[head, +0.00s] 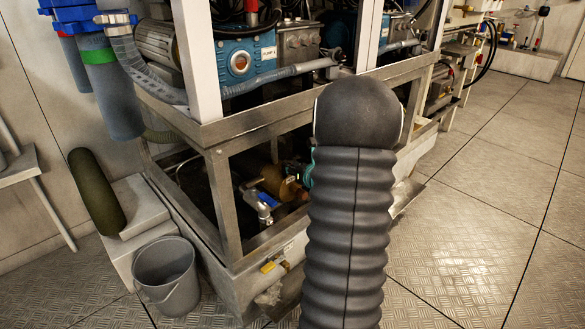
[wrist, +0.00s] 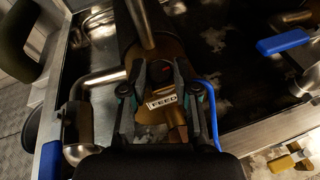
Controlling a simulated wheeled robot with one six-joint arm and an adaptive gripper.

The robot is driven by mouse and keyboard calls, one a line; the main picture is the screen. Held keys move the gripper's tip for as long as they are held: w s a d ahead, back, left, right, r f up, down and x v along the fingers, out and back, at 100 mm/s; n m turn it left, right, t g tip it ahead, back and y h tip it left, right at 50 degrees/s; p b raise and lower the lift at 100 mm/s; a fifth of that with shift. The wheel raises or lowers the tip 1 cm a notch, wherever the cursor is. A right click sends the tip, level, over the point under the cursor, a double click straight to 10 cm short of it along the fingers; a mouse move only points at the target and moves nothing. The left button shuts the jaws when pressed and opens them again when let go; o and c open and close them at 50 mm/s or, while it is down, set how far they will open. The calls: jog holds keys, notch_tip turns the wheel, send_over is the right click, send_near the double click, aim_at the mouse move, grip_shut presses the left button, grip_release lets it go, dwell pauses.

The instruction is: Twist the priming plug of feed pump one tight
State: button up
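Feed pump one appears as a bronze-brown body (wrist: 150,130) in the wrist view, with a white tag reading FEED (wrist: 163,101). A small dark round part with a red mark, apparently the priming plug (wrist: 160,71), sits above the tag. My gripper (wrist: 160,76) has one finger on each side of this part. Whether the fingertips touch it is too dark to tell. In the head view the bronze pump (head: 277,183) shows low inside the steel frame. My black arm covers much of the area to its right, and the plug cannot be made out there.
A blue valve handle (wrist: 283,42) lies at the right of the wrist view, and a yellow one (wrist: 289,160) lower down. A blue hose (wrist: 213,105) runs beside the right finger. Steel frame posts (head: 222,195) bound the pump space. A grey bucket (head: 165,276) stands outside.

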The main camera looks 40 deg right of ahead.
jog(key=o, duration=0.5)
jog(key=v, duration=1.2)
